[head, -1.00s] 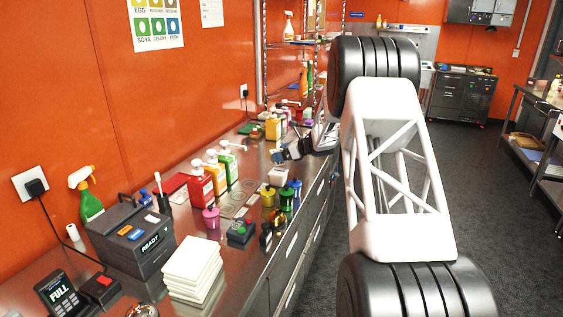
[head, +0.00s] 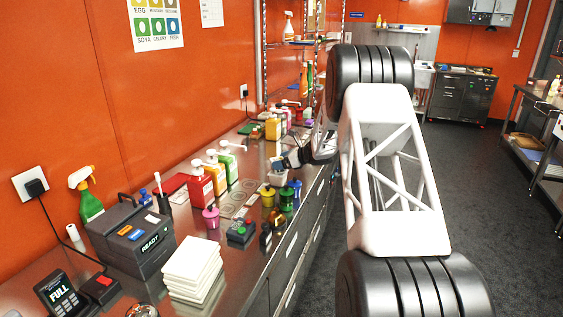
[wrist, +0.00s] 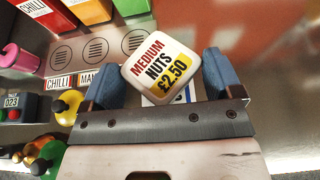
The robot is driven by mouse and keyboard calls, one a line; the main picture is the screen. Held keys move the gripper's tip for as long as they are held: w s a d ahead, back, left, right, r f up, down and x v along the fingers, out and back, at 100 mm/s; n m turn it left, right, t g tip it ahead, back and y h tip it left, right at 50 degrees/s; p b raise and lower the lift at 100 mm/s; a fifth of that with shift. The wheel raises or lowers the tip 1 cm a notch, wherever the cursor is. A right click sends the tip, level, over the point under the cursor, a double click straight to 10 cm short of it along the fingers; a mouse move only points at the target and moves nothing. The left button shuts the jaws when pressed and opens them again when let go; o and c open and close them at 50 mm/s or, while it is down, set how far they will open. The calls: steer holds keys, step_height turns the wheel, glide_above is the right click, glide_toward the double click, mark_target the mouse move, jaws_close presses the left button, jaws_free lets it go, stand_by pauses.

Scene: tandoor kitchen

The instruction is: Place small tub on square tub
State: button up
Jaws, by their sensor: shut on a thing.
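A white tub with rounded corners and a lid reading "MEDIUM NUTS £2.50" (wrist: 158,66) sits between the blue fingers of my gripper (wrist: 161,80) in the wrist view. My gripper is shut on this small tub. In the head view my gripper (head: 279,164) is low over the steel counter. I cannot tell whether the two tubs touch.
The counter's front edge is close on the right.

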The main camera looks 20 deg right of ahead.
steer(key=shift+f, duration=0.1)
steer(key=o, duration=0.8)
steer(key=shift+r, duration=0.2)
steer(key=v, duration=1.2)
